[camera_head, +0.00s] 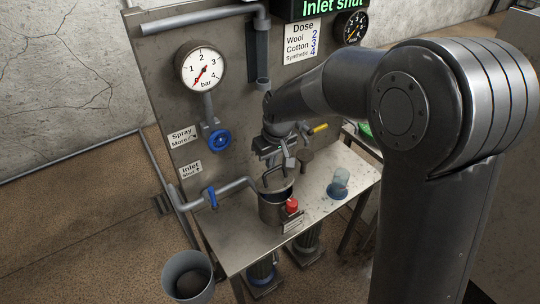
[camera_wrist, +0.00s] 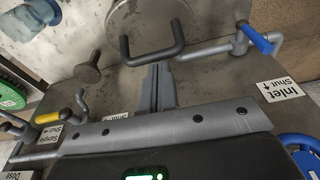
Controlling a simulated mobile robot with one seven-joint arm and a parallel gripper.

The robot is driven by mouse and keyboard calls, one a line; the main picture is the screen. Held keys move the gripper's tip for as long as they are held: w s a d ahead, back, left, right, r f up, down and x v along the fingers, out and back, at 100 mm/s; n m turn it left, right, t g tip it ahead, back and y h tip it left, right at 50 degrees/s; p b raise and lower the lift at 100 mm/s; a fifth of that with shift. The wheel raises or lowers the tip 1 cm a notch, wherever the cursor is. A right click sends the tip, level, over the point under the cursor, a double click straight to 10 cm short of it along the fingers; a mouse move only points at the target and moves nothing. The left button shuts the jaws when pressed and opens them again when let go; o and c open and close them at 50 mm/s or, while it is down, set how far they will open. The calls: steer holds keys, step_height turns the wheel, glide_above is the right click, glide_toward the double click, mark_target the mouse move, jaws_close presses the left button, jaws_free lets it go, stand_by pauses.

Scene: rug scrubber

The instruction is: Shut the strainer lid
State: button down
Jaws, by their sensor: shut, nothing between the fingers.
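The strainer (camera_head: 272,210) is a metal pot on the steel bench, with a red knob (camera_head: 291,205) on its front. A dark bar handle (camera_head: 266,178) stands up at its top. In the wrist view the round grey lid (camera_wrist: 150,12) is cut off by the top edge, with the dark U-shaped handle (camera_wrist: 152,55) at its near side. I cannot tell how far the lid is open. My gripper (camera_head: 287,160) is above the strainer, and its fingers are shut and empty. In the wrist view the fingertips (camera_wrist: 157,70) point at the handle, close to it; contact is unclear.
A grey pipe with a blue-handled valve (camera_head: 211,197) runs in from the left. A glass jar (camera_head: 340,182) stands on a blue base to the right. A dark knob (camera_head: 306,157) and yellow lever (camera_head: 319,129) are behind. A bucket (camera_head: 188,275) stands on the floor.

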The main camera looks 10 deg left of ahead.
mark_target(276, 183)
steer(key=shift+s+d+f+t+y, duration=0.75)
steer(key=shift+s+d+t+y, duration=0.15)
steer(key=shift+s+d, duration=0.1)
steer(key=shift+s+d+f, duration=0.55)
steer(key=shift+f, duration=0.2)
